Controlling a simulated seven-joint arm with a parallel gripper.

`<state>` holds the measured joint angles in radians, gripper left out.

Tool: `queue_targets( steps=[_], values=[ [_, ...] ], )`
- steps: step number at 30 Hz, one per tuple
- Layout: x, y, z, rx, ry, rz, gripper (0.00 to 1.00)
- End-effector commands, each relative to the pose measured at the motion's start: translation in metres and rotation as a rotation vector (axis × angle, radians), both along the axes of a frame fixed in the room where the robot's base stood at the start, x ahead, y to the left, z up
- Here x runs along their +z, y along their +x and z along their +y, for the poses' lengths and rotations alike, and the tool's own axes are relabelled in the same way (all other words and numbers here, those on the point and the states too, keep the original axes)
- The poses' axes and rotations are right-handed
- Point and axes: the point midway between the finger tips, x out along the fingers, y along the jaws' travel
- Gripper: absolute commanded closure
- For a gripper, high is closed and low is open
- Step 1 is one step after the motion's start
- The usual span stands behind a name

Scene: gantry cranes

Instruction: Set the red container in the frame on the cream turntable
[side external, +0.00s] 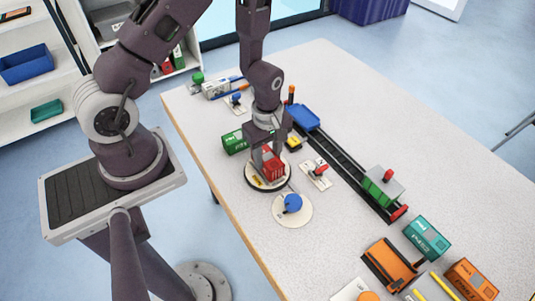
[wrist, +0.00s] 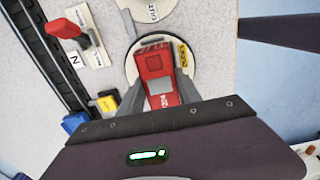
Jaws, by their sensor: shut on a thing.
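The red container (side external: 274,168) is between the fingers of my gripper (side external: 266,158), which is shut on it. It is over the cream turntable (side external: 253,181), a round disc with a dark rim and a yellow label. In the wrist view the red container (wrist: 158,70) lies lengthwise between the two fingers (wrist: 148,98), inside the outline of the turntable (wrist: 135,72). Dark grey parts of the frame (wrist: 152,42) show at the container's far end. The rest of the frame is hidden by the container and gripper. I cannot tell whether the container touches the turntable.
A cream disc with a blue knob (side external: 292,204) stands close by. A red lever on a plate (side external: 318,171) stands to the right, before a dark rail track (side external: 342,158). Teal (side external: 427,236) and orange (side external: 472,280) containers are farther right.

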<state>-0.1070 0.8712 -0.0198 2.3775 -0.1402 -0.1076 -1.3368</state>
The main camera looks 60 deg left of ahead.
Motion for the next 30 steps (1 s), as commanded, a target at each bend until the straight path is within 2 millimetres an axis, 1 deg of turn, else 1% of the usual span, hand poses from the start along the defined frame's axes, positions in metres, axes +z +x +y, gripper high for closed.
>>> queue_targets(
  steps=[24,25,28,29,30],
  values=[
    [-0.0087,0.0004,0.0000,0.000,0.000,-0.001,0.95],
    [-0.0087,0.0004,0.0001,0.000,0.000,-0.001,0.58],
    [-0.0086,0.0003,0.0000,0.000,0.000,-0.001,0.38],
    [-0.0086,0.0003,0.0001,0.000,0.000,-0.001,0.34],
    [-0.0086,0.0003,0.0001,0.000,0.000,-0.001,0.34]
  ],
)
